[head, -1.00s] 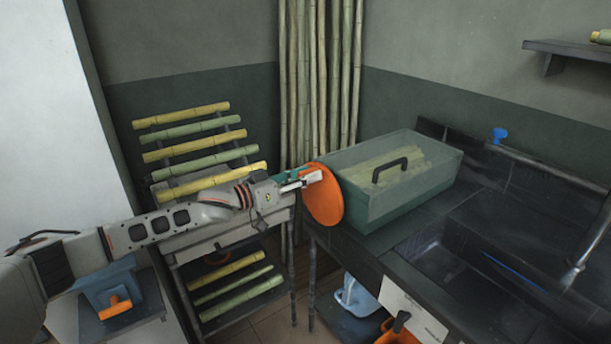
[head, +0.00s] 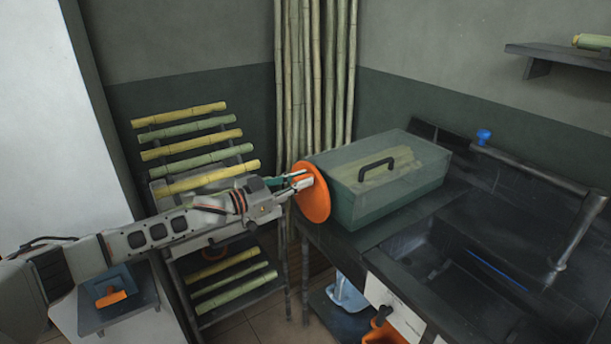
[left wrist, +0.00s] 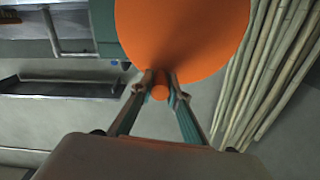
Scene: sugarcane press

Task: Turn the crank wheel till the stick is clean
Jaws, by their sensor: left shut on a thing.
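The orange crank wheel (head: 317,207) is a round disc at the left end of a green box (head: 392,205) with a clear cover and black handle. In the left wrist view the wheel (left wrist: 185,35) fills the upper middle, with a small orange knob (left wrist: 159,92) near its lower edge. My left gripper (head: 306,182) is at the wheel's face, and its fingertips (left wrist: 160,80) are shut on the knob. Yellow-green cane pieces (head: 385,165) show through the clear cover; I cannot tell which is the stick or how clean it is. My right gripper is out of view.
A slanted rack (head: 195,152) of cane pieces stands behind my left arm. Tall canes (head: 315,85) lean in the corner behind the wheel. A dark sink (head: 470,270) with a faucet (head: 580,232) lies right of the box. A blue box with an orange handle (head: 111,299) is at lower left.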

